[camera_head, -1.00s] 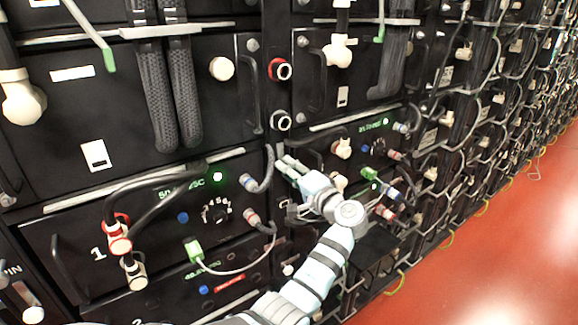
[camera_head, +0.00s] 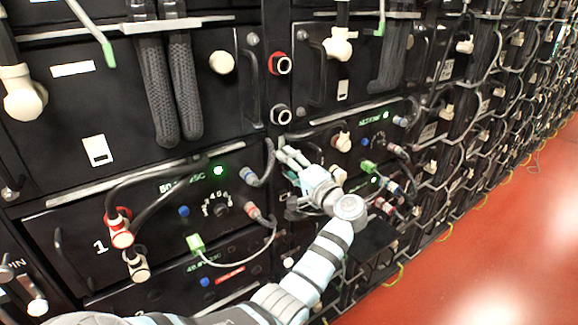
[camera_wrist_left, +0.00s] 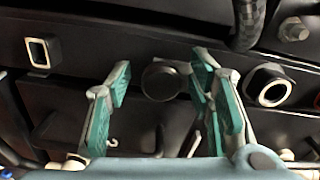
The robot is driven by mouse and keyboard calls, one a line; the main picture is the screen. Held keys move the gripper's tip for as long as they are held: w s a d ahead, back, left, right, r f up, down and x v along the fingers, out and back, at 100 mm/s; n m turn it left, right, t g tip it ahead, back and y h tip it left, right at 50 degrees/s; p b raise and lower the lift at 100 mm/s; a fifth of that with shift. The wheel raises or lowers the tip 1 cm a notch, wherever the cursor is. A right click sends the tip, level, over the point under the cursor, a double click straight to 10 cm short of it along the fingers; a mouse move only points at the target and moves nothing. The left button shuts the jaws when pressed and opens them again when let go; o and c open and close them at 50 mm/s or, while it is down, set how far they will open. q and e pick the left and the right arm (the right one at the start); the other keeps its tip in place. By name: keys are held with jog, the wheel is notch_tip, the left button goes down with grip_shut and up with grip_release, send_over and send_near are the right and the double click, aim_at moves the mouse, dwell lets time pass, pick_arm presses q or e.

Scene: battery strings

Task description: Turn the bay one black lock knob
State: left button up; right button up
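The black round lock knob (camera_wrist_left: 165,80) shows in the left wrist view on the dark rack post, between the two fingers of my left gripper (camera_wrist_left: 160,85). The fingers, with teal pads, are apart, one on each side of the knob; whether they touch it is unclear. In the head view my left gripper (camera_head: 289,156) is at the post right of the bay marked 1 (camera_head: 150,225), and the knob there is hidden or too small to tell. My right gripper is not in view.
A pale-ringed socket (camera_head: 281,115) and a red-ringed socket (camera_head: 281,64) sit on the post above my gripper. A grey looped cable (camera_head: 263,165) hangs close to its left. Red floor (camera_head: 500,250) is clear at the right.

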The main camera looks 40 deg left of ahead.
pick_arm(q)
jog(key=v, duration=0.7)
jog(key=shift+d, duration=0.3)
jog(key=shift+s+a, duration=0.1)
jog(key=shift+a, duration=0.05)
